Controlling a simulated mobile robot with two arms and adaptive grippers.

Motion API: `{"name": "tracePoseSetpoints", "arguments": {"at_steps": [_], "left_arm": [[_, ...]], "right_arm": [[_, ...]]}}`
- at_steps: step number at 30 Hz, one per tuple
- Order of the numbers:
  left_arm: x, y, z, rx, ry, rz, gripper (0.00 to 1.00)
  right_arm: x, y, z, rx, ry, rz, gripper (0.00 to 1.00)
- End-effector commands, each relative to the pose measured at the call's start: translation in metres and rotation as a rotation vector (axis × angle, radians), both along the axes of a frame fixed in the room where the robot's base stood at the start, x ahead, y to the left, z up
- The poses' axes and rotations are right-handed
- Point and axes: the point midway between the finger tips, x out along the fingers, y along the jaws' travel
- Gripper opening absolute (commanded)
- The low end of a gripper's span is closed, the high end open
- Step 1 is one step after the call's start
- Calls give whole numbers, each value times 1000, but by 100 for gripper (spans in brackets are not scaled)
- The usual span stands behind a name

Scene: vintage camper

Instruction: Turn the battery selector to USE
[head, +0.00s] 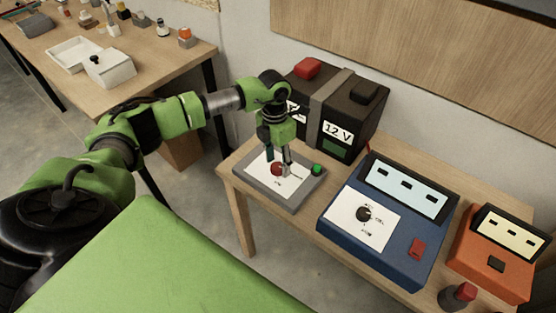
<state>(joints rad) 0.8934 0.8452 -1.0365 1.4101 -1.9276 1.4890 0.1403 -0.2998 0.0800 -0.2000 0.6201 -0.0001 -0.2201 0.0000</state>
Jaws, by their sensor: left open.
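A grey box with a white face plate, which looks like the battery selector (245,185), sits at the left end of the wooden table. A round red knob (277,169) is on its face, and a small green button or lamp (317,169) is at its right edge. My left gripper (279,161) points down over the red knob, fingers open and close around it; I cannot tell whether they touch it. The gripper partly covers the plate, and its markings are too small to read. My right gripper is out of view.
A black 12 V battery (345,134) with a red cap stands right behind the selector. A blue meter box (340,211) with a black dial and an orange box (478,268) stand to the right. A red-topped item (460,296) is at the front right. Another workbench (130,90) is at the left.

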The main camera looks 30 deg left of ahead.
Motion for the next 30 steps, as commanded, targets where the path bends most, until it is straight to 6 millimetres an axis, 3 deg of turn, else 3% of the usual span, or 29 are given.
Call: {"name": "tracePoseSetpoints", "arguments": {"at_steps": [11, 16, 30], "left_arm": [[0, -1, -7, 0, -1, -1, 46], [0, -1, -7, 0, -1, -1, 8], [0, -1, -9, -1, -1, -79, 8]], "right_arm": [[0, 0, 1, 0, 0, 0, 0], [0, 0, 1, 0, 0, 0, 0], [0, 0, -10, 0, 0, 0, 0]]}}
